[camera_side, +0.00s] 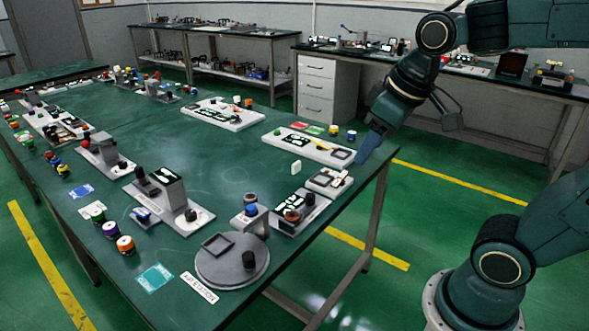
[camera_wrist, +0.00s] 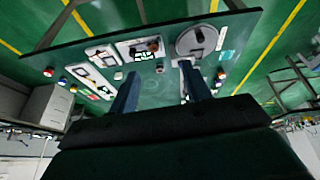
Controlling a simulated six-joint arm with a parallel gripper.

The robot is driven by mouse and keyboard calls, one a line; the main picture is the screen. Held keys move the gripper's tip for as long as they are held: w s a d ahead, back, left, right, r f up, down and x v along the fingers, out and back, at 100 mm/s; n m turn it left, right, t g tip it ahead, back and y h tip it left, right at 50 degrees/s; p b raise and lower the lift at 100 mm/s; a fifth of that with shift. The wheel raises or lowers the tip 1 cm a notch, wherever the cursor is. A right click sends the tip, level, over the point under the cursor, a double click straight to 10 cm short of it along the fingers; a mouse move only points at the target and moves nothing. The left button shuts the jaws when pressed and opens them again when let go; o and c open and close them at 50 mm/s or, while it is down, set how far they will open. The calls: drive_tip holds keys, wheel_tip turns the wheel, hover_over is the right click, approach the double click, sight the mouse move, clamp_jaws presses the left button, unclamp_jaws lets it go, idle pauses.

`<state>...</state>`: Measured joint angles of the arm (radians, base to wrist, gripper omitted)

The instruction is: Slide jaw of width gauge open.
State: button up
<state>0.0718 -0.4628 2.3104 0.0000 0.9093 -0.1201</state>
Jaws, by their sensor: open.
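I cannot tell for certain which device is the width gauge; its jaw is too small to make out. A small light-grey unit with a raised frame (camera_side: 330,180) sits by the table's right edge. A grey device with an upright display block (camera_side: 171,181) on a long pale base stands nearer the middle. My gripper (camera_side: 367,150) is in the air by the table's right edge, apart from the devices. In the wrist view, its two blue fingers (camera_wrist: 160,70) are spread apart with nothing held between them.
A round grey turntable (camera_side: 231,270) with a dark knob is at the front corner. It also shows in the wrist view (camera_wrist: 188,46). A flat white panel (camera_side: 309,148) lies near my gripper. Several coloured knobs line the green table (camera_side: 245,160), whose middle is largely clear.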

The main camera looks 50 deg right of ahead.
drive_tip(key=w+d+f+g, duration=0.1)
drive_tip(key=w+d, duration=0.2)
drive_tip(key=w, duration=0.4)
drive_tip(key=n+g, duration=0.2)
drive_tip(key=g, duration=0.1)
hover_over(311, 194)
wheel_tip(311, 194, down, 16)
drive_tip(key=shift+a+r, duration=0.15)
drive_tip(key=shift+r, duration=0.05)
drive_tip(key=shift+f, duration=0.15)
wheel_tip(311, 194, down, 14)
drive_tip(key=shift+r, duration=0.25)
clamp_jaws()
